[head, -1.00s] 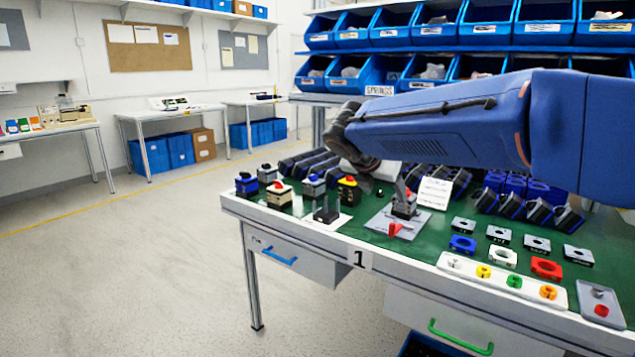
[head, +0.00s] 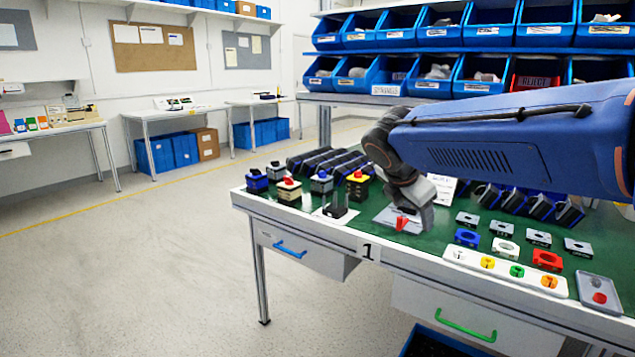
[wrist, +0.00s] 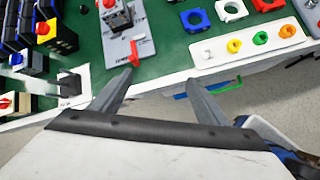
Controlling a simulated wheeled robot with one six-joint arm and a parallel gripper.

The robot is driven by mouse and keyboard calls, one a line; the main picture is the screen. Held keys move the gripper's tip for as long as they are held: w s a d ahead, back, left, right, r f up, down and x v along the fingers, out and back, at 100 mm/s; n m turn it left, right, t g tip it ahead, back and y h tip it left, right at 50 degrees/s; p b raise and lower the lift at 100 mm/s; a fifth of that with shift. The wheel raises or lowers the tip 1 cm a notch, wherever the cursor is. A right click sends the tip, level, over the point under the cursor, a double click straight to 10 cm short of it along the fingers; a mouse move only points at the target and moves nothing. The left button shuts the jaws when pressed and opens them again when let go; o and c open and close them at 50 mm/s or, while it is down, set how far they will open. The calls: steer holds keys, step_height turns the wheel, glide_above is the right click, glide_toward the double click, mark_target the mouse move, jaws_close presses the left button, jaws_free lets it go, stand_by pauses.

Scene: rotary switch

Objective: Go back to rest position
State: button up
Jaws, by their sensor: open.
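My gripper (wrist: 158,78) is open, with its two fingers spread and nothing between them. In the head view the grey plate (head: 383,217) and red piece (head: 404,223) show beside my wrist, which hides the switch box. The fingers are hidden there.
The green workbench (head: 470,205) carries switch boxes (head: 289,190) at left, and coloured rings (head: 467,238) and a white strip of coloured knobs (head: 507,269) at right. Blue bins (head: 437,80) stand behind. The floor (head: 150,270) at left is open.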

steer(key=s+d+f+m+y, duration=0.1)
steer(key=s+d+f+m, duration=0.1)
steer(key=s+f+m, duration=0.3)
steer(key=s+d+f+m+g+y, duration=0.1)
steer(key=s+f+m, duration=0.4)
steer(key=s+m, duration=0.6)
steer(key=s+d+f+m+y, duration=0.2)
steer(key=s+f+m, duration=0.4)
steer(key=s, duration=0.7)
steer(key=shift+s+d+m+g+y, duration=0.3)
steer(key=shift+s+d+m, duration=0.1)
steer(key=shift+d+m, duration=0.5)
